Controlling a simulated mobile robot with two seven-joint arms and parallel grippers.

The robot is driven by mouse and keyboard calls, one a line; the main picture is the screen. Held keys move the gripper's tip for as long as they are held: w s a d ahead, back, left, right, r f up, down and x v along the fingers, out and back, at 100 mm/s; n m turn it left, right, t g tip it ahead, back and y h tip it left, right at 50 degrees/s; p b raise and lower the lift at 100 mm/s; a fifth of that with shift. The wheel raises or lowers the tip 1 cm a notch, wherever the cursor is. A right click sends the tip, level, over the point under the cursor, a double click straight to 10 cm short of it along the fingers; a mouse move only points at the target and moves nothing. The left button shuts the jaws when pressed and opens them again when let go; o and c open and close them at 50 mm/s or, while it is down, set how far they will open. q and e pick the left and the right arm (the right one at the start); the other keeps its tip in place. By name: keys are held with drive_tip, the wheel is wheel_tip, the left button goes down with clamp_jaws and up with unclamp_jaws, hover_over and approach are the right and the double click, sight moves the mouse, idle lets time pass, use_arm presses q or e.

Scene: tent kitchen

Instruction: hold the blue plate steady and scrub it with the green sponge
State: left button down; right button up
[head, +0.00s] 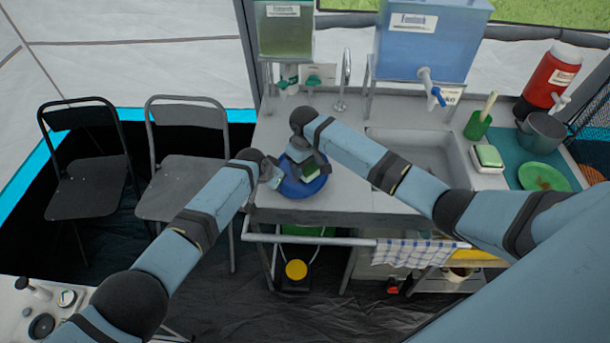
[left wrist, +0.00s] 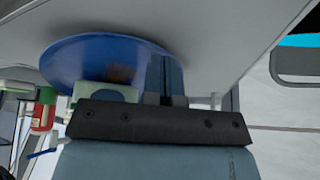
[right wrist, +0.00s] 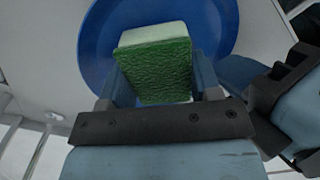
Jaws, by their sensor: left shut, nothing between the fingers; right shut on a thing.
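The blue plate (head: 292,190) lies on the counter left of the sink, partly hidden by both grippers. A brown stain shows on it in the left wrist view (left wrist: 88,60). My right gripper (head: 306,160) is shut on the green sponge (right wrist: 155,72), which has a pale layer on one side. The sponge is over the plate; I cannot tell whether it touches it. My left gripper (head: 272,176) is shut and empty at the plate's left edge. Its fingers (left wrist: 165,75) overlap the plate in the left wrist view, but contact is unclear.
The sink (head: 420,150) is right of the plate. Further right are another green-and-white sponge (head: 488,157), a brush in a green holder (head: 478,125), a green plate (head: 543,177) and a grey pot (head: 541,133). Water containers (head: 430,50) stand behind. A checked towel (head: 412,251) hangs in front.

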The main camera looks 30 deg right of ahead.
drive_tip(key=shift+w+a+f, duration=0.2)
drive_tip(key=shift+w+a, duration=0.3)
drive_tip(key=shift+a, duration=0.05)
drive_tip(key=shift+w+a+f, duration=0.2)
drive_tip(key=shift+w+a, duration=0.3)
drive_tip(key=shift+a, duration=0.05)
drive_tip(key=shift+s+d+r, duration=0.2)
drive_tip(key=shift+s+d, duration=1.05)
drive_tip(key=shift+d, duration=0.1)
drive_tip(key=shift+r, duration=3.05)
drive_tip(key=shift+w+a, duration=0.2)
drive_tip(key=shift+a, duration=0.95)
drive_tip(key=shift+f, duration=2.45)
